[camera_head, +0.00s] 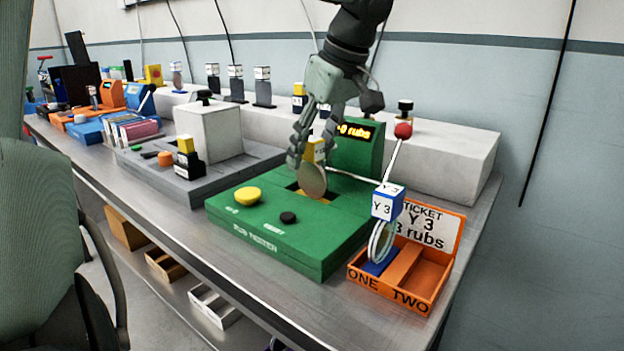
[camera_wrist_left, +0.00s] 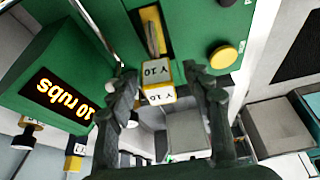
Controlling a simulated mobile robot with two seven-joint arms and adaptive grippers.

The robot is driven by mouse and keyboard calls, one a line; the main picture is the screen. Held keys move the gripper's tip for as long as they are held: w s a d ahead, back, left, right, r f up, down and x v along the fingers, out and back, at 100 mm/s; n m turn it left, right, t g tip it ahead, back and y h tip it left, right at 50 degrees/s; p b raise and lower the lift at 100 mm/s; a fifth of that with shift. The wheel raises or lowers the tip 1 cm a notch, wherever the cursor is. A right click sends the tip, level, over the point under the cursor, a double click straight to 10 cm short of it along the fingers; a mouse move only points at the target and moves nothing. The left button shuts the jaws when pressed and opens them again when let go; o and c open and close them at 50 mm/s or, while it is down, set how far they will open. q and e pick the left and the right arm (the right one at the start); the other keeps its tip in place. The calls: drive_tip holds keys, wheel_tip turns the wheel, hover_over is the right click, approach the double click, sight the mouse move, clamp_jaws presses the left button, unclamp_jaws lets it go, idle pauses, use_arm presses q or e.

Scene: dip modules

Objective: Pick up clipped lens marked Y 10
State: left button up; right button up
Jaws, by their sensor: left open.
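The clipped lens marked Y 10 has a yellow and white block clip (camera_head: 314,149) with a round brownish lens (camera_head: 312,181) below it. It stands upright in a slot of the green rub tester (camera_head: 285,256). In the left wrist view the block (camera_wrist_left: 157,72) reads Y 10, with the lens seen edge-on in the slot. My left gripper (camera_head: 312,145) is open above the tester, its fingers on either side of the block. In the wrist view the gripper (camera_wrist_left: 160,82) shows gaps between block and fingers. My right gripper is not in view.
A blue-white Y 3 block (camera_head: 386,203) with lens rings stands in the orange ONE/TWO tray (camera_head: 430,267). A red-knobbed lever (camera_head: 403,131) rises behind it. The tester's display (camera_head: 355,130) reads rubs. A yellow button (camera_head: 248,195) sits in front.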

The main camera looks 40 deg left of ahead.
use_arm(q)
clamp_jaws()
drive_tip(key=shift+r, duration=0.2)
